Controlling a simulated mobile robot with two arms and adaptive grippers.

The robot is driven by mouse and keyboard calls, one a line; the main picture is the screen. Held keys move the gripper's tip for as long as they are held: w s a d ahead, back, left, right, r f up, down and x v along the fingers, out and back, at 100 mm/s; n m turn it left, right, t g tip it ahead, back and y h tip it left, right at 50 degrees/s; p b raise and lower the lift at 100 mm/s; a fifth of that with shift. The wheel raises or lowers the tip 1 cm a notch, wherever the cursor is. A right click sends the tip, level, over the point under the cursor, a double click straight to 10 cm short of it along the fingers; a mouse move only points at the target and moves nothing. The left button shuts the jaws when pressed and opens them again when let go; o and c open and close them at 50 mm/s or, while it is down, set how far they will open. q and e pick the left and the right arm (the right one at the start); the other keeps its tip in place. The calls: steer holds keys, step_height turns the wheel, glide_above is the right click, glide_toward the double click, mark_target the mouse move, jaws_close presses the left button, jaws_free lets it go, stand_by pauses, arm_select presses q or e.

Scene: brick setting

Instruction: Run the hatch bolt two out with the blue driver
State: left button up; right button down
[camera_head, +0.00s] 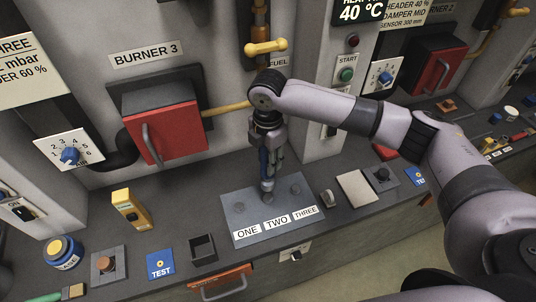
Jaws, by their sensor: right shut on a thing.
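The grey hatch plate (243,222) lies on the bench top, with labels ONE, TWO (276,224) and THREE along its front. A round dark bolt shows behind label ONE (239,208) and another behind THREE (295,190). My right gripper (271,158) points down over the middle of the plate and is shut on the blue driver (264,164), which stands about upright. The driver's lower end is at bolt two's place (267,196); the driver mostly hides this bolt, and I cannot tell how it is seated. My left gripper is out of view.
Left of the plate are an open dark square box (202,249), a blue TEST card (160,264) and a yellow device (131,209). Right are a small grey piece (328,198) and a beige plate (357,188). A red burner door (160,133) stands behind.

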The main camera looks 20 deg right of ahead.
mark_target(267, 183)
steer(key=shift+r+p, duration=0.2)
steer(key=shift+p, duration=0.45)
step_height(267, 183, down, 6)
steer(key=b, duration=0.2)
steer(key=shift+b, duration=0.35)
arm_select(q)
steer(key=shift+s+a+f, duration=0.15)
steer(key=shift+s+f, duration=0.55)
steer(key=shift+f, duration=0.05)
arm_select(e)
steer(key=shift+f, duration=0.1)
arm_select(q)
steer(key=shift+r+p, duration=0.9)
